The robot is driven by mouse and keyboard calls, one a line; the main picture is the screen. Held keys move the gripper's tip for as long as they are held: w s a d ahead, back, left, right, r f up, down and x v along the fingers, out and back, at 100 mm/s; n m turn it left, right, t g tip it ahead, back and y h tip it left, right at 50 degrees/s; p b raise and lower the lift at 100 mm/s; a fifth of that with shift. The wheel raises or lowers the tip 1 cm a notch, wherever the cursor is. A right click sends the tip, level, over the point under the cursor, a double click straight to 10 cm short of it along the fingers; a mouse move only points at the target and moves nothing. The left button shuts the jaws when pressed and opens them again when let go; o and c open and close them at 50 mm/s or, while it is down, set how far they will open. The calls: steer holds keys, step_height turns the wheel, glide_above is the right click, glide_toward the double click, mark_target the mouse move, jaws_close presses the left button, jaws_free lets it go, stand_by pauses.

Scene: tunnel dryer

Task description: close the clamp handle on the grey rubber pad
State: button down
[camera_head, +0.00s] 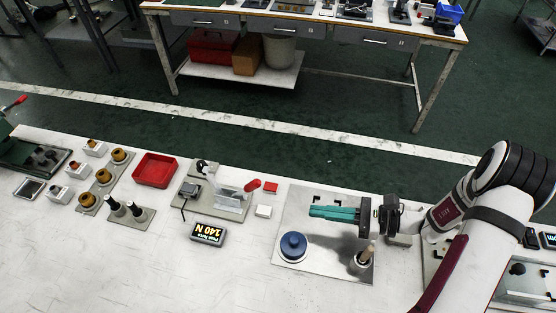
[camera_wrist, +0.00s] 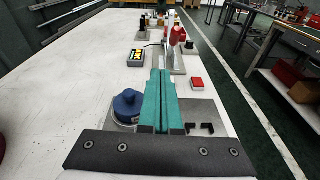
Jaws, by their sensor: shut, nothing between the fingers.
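My gripper (camera_head: 311,211) has long teal fingers that are shut and empty. It lies level above a silver plate and points left. In the wrist view its fingertips (camera_wrist: 161,72) point along the bench toward the clamp. The clamp handle (camera_head: 252,185) has a red grip and leans up to the right from a metal clamp on a grey pad (camera_head: 187,213). The handle is left of my fingertips and apart from them. In the wrist view the red handle (camera_wrist: 176,36) stands beyond the fingertips; the clamp's lower parts are small and partly hidden there.
A blue round knob (camera_head: 293,246) and a wooden-topped post (camera_head: 366,253) stand on the silver plate (camera_head: 318,271). A red block (camera_head: 270,187), a white block (camera_head: 263,211) and a force display (camera_head: 208,233) sit near the clamp. A red tray (camera_head: 155,170) is farther left.

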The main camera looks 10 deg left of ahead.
steer(key=f, duration=0.1)
steer(key=w+m+t, duration=0.1)
steer(key=f, duration=0.1)
steer(key=shift+w+d+f+m+t+y, duration=0.15)
steer(key=shift+d+f+m+t+y, duration=0.15)
steer(key=shift+d+t, duration=0.1)
steer(key=shift+a, duration=0.1)
glide_toward(245, 190)
steer(key=f, duration=0.2)
steer(key=a+f, duration=0.1)
steer(key=shift+w, duration=0.4)
steer(key=a+r, duration=0.2)
steer(key=shift+w+a+r, duration=0.2)
steer(key=shift+w+a, duration=0.1)
steer(key=shift+w, duration=0.05)
